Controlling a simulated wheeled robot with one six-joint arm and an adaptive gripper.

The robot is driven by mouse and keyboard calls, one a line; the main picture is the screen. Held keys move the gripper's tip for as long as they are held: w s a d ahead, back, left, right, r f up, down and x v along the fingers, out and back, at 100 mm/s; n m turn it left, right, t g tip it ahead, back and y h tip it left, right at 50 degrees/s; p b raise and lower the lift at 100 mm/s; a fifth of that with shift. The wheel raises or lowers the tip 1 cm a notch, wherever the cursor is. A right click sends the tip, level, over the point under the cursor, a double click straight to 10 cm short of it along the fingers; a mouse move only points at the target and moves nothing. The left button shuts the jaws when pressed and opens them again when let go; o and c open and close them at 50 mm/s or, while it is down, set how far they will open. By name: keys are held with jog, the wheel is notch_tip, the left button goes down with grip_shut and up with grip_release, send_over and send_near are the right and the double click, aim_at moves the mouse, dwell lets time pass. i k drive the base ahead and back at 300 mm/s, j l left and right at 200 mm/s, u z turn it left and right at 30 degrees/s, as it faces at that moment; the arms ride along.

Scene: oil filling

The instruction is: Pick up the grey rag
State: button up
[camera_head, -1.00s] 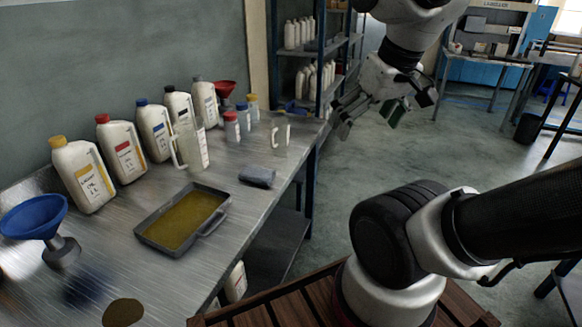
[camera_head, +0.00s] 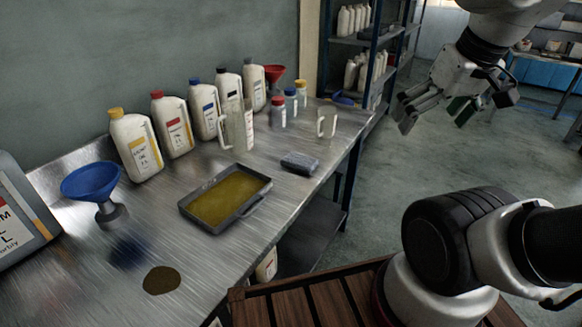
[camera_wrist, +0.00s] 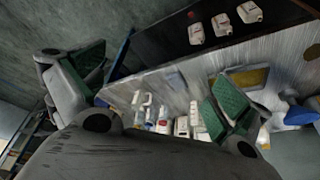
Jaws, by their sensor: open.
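The grey rag (camera_head: 300,162) lies as a small folded bundle on the metal workbench (camera_head: 225,265), near its right edge, between the drip tray and a clear jug. My gripper (camera_head: 436,112) hangs in the air right of the bench and above the rag's level in the head view, clear of it. Its fingers are spread with nothing between them. In the wrist view my gripper (camera_wrist: 160,85) shows two green-padded fingers wide apart, with the bench beyond. I cannot make out the rag there.
The drip tray (camera_head: 226,197) holds yellow-brown oil. A dark oil patch (camera_head: 161,280) lies on the bench front. A blue funnel (camera_head: 92,182) stands left. Several oil bottles (camera_head: 172,125) line the wall. A small clear jug (camera_head: 327,121) stands behind the rag. Shelving (camera_head: 362,42) stands beyond.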

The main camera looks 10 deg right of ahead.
aim_at(298, 162)
jog(key=i+l+u, duration=0.1)
jog(key=l+u, duration=0.3)
jog(key=i+l+u, duration=0.1)
jog(key=l+u, duration=0.15)
jog(key=u, duration=0.2)
